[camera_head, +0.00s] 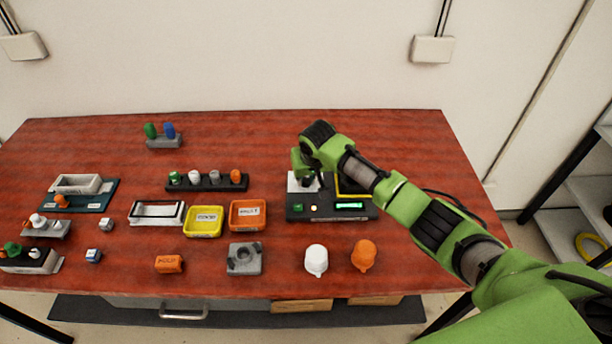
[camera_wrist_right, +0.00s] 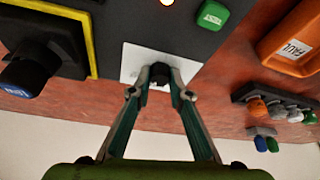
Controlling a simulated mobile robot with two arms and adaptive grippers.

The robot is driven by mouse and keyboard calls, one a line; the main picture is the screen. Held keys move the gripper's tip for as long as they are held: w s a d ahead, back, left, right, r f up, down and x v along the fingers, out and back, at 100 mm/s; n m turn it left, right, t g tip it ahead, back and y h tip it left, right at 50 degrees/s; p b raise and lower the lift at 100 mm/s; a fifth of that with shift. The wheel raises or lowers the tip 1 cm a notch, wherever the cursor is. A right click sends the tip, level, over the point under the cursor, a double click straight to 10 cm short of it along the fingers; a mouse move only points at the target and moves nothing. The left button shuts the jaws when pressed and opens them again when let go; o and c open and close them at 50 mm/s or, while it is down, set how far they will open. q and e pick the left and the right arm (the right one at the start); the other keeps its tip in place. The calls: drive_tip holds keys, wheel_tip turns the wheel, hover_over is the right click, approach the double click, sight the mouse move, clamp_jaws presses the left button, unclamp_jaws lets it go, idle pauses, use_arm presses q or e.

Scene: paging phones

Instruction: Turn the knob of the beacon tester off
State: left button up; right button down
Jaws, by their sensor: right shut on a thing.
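The beacon tester (camera_head: 330,214) is a dark box at the right half of the table, with a lit green display (camera_head: 350,206) and a green button (camera_head: 297,208). In the right wrist view its dark top (camera_wrist_right: 125,25) carries a green TEST button (camera_wrist_right: 212,14), a glowing lamp and a white plate. A black knob (camera_wrist_right: 159,72) stands on that white plate. My right gripper (camera_wrist_right: 160,92) has its two fingertips on either side of the knob, shut on it. In the head view my right gripper (camera_head: 308,180) reaches down over the tester and hides the knob. My left gripper is out of view.
A yellow tray (camera_head: 204,234) and an orange tray (camera_head: 248,228) stand left of the tester. A white beacon (camera_head: 316,260) and an orange beacon (camera_head: 364,254) stand in front. A yellow-framed area with a black, blue-topped part (camera_wrist_right: 28,72) lies beside the knob.

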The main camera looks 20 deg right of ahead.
drive_tip(key=shift+d+n+y, duration=0.1)
drive_tip(key=shift+n+y, duration=0.3)
drive_tip(key=shift+n, duration=0.5)
drive_tip(key=shift+n+y, duration=0.3)
drive_tip(key=shift+n, duration=0.6)
drive_tip(key=shift+f+n+y, duration=0.1)
drive_tip(key=shift+n+y, duration=0.3)
drive_tip(key=shift+n, duration=0.5)
drive_tip(key=shift+w+d+n+g+y+b, duration=0.1)
drive_tip(key=shift+n+g+y+b, duration=0.25)
drive_tip(key=shift+n+b, duration=0.45)
drive_tip(key=n+g+b, duration=0.1)
drive_tip(key=n+b, duration=0.2)
drive_tip(key=n+g+y+b, duration=0.1)
drive_tip(key=n+b, duration=0.2)
drive_tip(key=shift+w+f+y, duration=0.1)
drive_tip(key=shift+f+y, duration=0.05)
drive_tip(key=shift+y, duration=0.1)
drive_tip(key=shift+d+r+n+g+b, duration=0.1)
drive_tip(key=shift+n+g+b, duration=0.1)
drive_tip(key=shift+n+b, duration=0.4)
drive_tip(key=shift+r+n+g+b, duration=0.1)
drive_tip(key=shift+n+g+b, duration=0.05)
drive_tip(key=shift+n+b, duration=0.45)
drive_tip(key=c, duration=1.9)
unclamp_jaws()
